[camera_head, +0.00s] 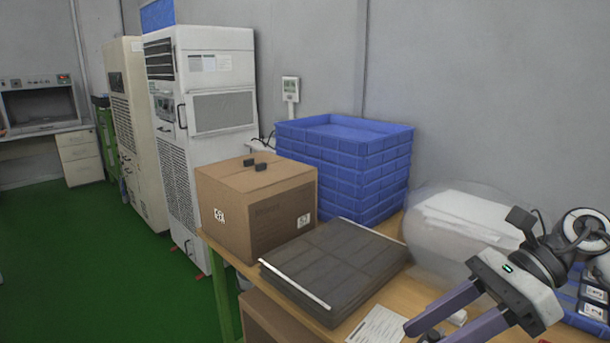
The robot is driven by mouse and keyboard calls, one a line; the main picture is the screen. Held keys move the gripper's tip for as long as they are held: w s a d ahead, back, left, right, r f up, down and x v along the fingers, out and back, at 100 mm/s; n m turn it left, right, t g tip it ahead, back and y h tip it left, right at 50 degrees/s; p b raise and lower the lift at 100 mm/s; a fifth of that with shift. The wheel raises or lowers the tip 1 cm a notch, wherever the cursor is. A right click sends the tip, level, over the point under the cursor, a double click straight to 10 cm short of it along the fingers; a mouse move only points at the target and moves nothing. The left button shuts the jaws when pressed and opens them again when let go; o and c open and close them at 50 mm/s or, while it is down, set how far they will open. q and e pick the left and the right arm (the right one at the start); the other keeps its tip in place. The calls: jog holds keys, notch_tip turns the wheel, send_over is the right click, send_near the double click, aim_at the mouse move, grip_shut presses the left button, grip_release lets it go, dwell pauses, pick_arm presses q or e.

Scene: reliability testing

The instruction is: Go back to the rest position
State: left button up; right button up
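My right gripper (428,334) is at the lower right, its arm coming in from the right edge. Its two purple-grey fingers are spread apart and point to the lower left, over the front of the wooden table (398,290). I see nothing held between them, though one fingertip is cut off by the bottom edge. My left gripper and arm are not in view.
On the table stand a cardboard box (255,208), stacked blue crates (345,165), a dark flat stack (335,265), a paper sheet (377,327) and a clear bag (455,230). A blue tray (568,301) sits beside my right arm. Green floor (90,260) is open at left.

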jog(key=w+a+m+t+y+b, duration=0.1)
jog(key=a+m+t+y, duration=0.2)
jog(key=a+m+y, duration=0.7)
jog(key=w+f+m+t+h+b, duration=0.1)
jog(key=w+f+m+t+h, duration=0.3)
jog(key=m+t, duration=0.7)
jog(key=s+d+f+m+t+h+b, duration=0.1)
jog(key=s+d+f+m+h, duration=0.15)
jog(key=f+m+h, duration=0.65)
jog(key=s+d+f+m+h, duration=0.2)
jog(key=d+f+m+h, duration=0.15)
jog(key=f+m, duration=1.05)
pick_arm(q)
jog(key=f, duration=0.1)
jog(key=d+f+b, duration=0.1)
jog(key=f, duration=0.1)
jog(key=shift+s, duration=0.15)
pick_arm(e)
jog(key=s+f+m+g+h, duration=0.1)
jog(key=s+f+m+g, duration=0.4)
jog(key=s+f, duration=0.8)
jog(key=shift+s+f+m+g+h, duration=0.3)
jog(key=shift+s+f+g+h, duration=0.1)
jog(key=shift+f, duration=0.35)
